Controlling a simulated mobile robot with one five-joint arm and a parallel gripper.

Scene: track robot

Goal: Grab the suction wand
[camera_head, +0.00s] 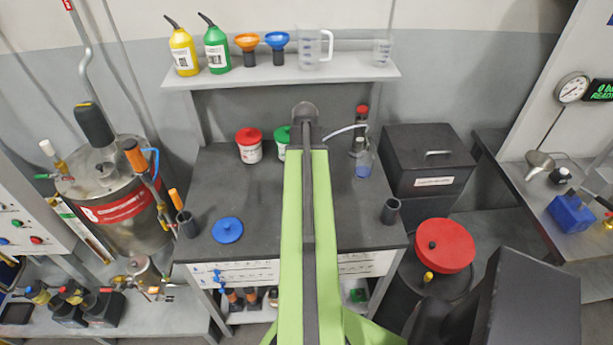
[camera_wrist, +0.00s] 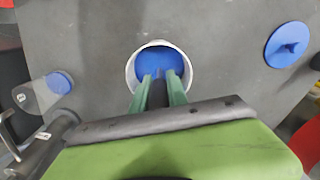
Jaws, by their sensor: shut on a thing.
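In the wrist view, my gripper (camera_wrist: 161,78) points down over a round white-rimmed container (camera_wrist: 131,72) with blue inside. Its two green fingers are close together on a narrow dark thing (camera_wrist: 158,96), mostly hidden between them. I cannot tell whether this is the suction wand, or whether the fingertips touch the blue. In the head view, my arm hides the gripper and this container. An orange-topped handle (camera_head: 135,157) with a blue tube stands at the steel tank on the left; I cannot tell whether it is the wand.
The dark bench (camera_head: 265,205) holds a blue lid (camera_head: 227,231), a red-lidded tub (camera_head: 249,151), a partly hidden green-lidded tub (camera_head: 282,136) and a clear bottle of blue liquid (camera_head: 363,165). A black box (camera_head: 428,165) stands right. A shelf (camera_head: 290,75) carries bottles and funnels behind.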

